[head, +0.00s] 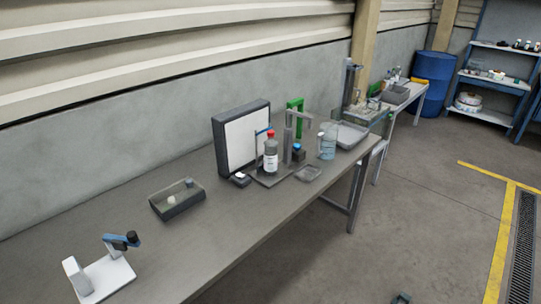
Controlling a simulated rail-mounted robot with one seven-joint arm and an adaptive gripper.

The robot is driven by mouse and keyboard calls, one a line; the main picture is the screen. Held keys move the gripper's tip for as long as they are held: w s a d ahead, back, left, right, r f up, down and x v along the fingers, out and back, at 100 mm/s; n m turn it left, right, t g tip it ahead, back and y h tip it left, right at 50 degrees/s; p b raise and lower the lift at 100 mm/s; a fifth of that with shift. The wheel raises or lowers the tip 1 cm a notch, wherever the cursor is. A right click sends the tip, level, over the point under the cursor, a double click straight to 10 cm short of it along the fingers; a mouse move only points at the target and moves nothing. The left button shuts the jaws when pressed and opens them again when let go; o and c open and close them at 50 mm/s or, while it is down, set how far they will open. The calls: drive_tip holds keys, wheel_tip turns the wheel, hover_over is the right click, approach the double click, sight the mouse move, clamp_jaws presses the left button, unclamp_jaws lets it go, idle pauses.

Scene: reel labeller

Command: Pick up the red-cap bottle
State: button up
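The red-cap bottle (271,156) stands upright on the long grey bench, in front of a white panel with a dark frame (240,138). It is a dark bottle with a white label and a red cap. It seems to stand on the dark base of a small stand (289,150), whose post and arm rise just right of it. Its lower back is hidden. I cannot make out my gripper in the head view, and nothing is seen touching the bottle.
A beaker (327,141), a small clear dish (308,174) and a grey tray (350,136) are to the right. A small dark object (401,298) shows at the bottom edge, unclear. The floor in front is mostly clear.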

idle(0.4)
drive_tip(key=o, duration=1.1)
drive_tip(key=shift+c, duration=0.2)
